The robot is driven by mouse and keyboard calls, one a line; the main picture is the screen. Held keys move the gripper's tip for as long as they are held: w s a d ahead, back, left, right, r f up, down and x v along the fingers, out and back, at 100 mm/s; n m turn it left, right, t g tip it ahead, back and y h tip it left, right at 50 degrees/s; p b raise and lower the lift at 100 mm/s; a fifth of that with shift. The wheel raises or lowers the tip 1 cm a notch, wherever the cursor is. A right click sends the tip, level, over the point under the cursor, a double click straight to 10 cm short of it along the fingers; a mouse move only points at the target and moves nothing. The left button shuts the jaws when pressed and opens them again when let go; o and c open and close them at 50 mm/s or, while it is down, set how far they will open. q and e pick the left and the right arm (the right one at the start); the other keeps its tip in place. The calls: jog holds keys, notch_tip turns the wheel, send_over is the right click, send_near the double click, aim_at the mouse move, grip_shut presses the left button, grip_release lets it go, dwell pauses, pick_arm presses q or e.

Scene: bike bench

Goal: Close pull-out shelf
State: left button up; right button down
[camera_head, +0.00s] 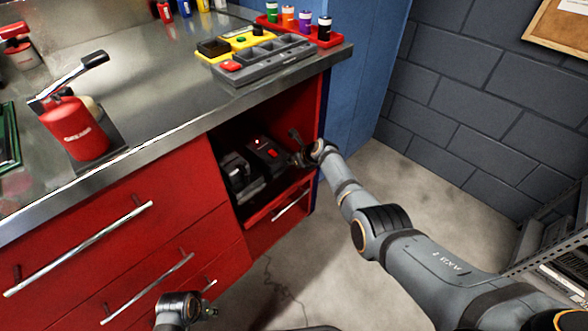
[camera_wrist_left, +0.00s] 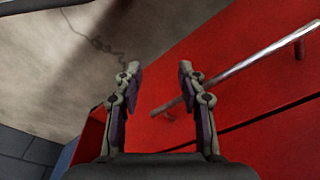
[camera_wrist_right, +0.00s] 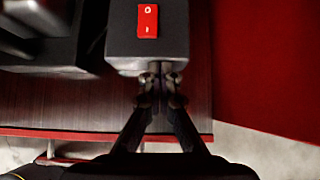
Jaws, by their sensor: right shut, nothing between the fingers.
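The pull-out shelf (camera_head: 277,206) is in the open red cabinet bay under the bench; its red front edge and dark surface also show in the right wrist view (camera_wrist_right: 45,106). A black box with a red switch (camera_wrist_right: 147,22) stands on it and also shows in the head view (camera_head: 264,154). My right gripper (camera_head: 298,150) reaches into the bay from the right. Its fingers (camera_wrist_right: 160,82) are together at the box's near face; I cannot tell if they touch it. My left gripper (camera_wrist_left: 157,75) is open and empty near a silver drawer handle (camera_wrist_left: 235,68).
A drawer with a silver handle (camera_head: 290,204) sits below the shelf. Red drawers (camera_head: 80,250) fill the left. Metal shelving (camera_head: 545,235) is at the right. Open floor lies between.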

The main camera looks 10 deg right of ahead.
jog(key=shift+w+a+b, duration=0.6)
jog(key=shift+w+b, duration=0.15)
jog(key=shift+w, duration=0.05)
jog(key=shift+r, duration=0.15)
pick_arm(q)
notch_tip(320, 180, up, 7)
jog(key=d, duration=0.1)
jog(key=shift+s+d+r, duration=0.15)
jog(key=shift+d+r, duration=0.05)
pick_arm(e)
jog(key=shift+w+a+r, duration=0.1)
